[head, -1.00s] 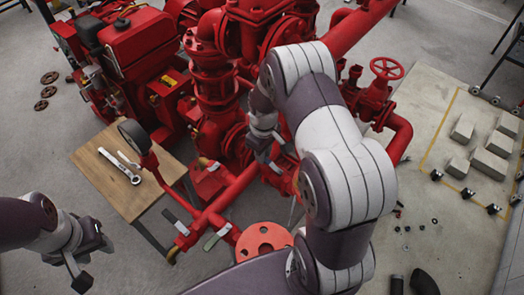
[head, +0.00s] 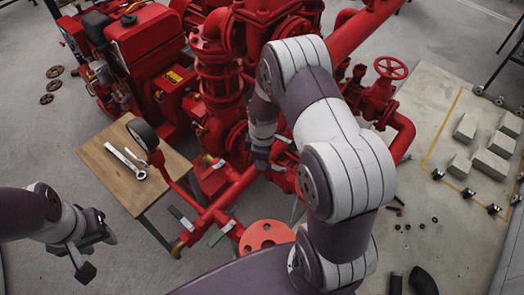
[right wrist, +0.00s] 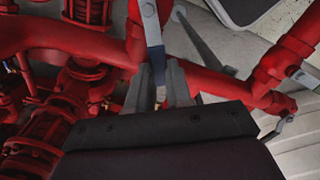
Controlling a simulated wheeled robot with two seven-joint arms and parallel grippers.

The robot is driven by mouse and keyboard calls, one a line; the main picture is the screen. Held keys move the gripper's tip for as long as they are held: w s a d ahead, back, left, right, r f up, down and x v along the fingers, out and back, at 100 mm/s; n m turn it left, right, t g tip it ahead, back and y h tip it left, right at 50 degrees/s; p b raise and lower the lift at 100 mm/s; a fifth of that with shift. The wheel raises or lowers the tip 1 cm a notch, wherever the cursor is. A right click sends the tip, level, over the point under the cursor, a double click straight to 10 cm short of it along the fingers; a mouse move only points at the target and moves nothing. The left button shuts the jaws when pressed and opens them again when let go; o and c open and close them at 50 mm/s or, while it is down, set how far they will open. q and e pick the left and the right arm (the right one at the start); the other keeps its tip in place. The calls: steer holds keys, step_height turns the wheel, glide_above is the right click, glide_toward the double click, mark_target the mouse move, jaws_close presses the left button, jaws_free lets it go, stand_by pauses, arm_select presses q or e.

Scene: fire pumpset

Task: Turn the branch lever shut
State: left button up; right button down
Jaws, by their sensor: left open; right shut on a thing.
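In the right wrist view, a grey metal lever (right wrist: 152,30) runs from its pivot on a red pipe down between the fingers of my right gripper (right wrist: 161,88). The gripper is shut on this lever. In the head view my right gripper (head: 262,160) is among the red pipes in the middle, and my own arm hides part of that area. Other grey levers (head: 182,218) (head: 221,236) sit on the lower red pipe. My left gripper (head: 88,255) is open and empty at the lower left, away from the pipes.
A wooden table (head: 105,165) at the left bears a wrench (head: 128,162), with a gauge (head: 142,134) beside it. A red flange (head: 266,238) is near my right arm. A red handwheel (head: 391,68) stands right. Grey blocks (head: 492,162) lie on a pale slab.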

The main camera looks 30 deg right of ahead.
steer(key=shift+s+a+r+n+p, duration=0.1)
steer(key=shift+s+n+p, duration=0.7)
steer(key=shift+n, duration=1.15)
steer(key=shift+s+a+f+n+p, duration=0.15)
steer(key=shift+s+n+p, duration=0.25)
steer(key=shift+s+n, duration=1.15)
steer(key=shift+s+a+r+n+p, duration=0.15)
steer(key=shift+s+n+p, duration=0.4)
steer(key=shift+n, duration=1.85)
steer(key=shift+w, duration=0.1)
steer(key=shift+d, duration=0.1)
steer(key=c, duration=1)
jaws_free()
steer(key=shift+d, duration=0.1)
